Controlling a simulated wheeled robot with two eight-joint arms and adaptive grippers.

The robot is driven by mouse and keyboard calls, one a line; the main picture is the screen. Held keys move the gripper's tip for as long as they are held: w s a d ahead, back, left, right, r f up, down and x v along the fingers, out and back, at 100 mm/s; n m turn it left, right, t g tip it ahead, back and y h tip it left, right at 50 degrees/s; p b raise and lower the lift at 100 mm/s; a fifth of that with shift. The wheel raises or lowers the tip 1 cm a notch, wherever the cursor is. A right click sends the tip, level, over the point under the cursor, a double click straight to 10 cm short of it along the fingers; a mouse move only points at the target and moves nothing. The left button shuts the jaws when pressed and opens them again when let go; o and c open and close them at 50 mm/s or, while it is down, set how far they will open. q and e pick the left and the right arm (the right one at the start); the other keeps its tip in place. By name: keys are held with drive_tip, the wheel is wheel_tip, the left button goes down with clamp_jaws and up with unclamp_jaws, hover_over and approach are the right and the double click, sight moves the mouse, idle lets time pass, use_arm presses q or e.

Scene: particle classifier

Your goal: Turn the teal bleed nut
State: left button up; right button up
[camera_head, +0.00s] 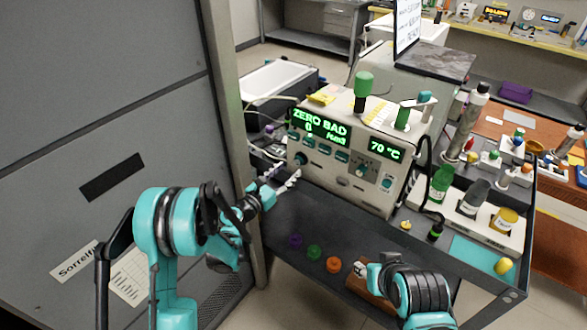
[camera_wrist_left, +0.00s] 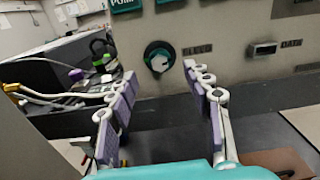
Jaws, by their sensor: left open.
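The grey instrument (camera_head: 345,150) stands on the dark cart with its display panel facing me. A small teal piece (camera_head: 425,97) sits on its top beside a green cylinder. A round black-and-teal knob (camera_head: 300,158) is low on the front left, and it shows in the left wrist view (camera_wrist_left: 159,56). My left gripper (camera_head: 285,173) is open and empty, just in front of that knob. Its two fingers also show in the left wrist view (camera_wrist_left: 160,75), with the knob beyond and between them.
A white rack of bottles (camera_head: 463,215) stands at the right. A grey cabinet (camera_head: 100,110) fills the left. The cart top between gripper and rack is mostly free.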

sight(296, 164)
use_arm(q)
drive_tip(key=shift+b+x, duration=0.45)
drive_tip(key=shift+x, duration=1.85)
clamp_jaws()
drive_tip(key=shift+m, duration=0.4)
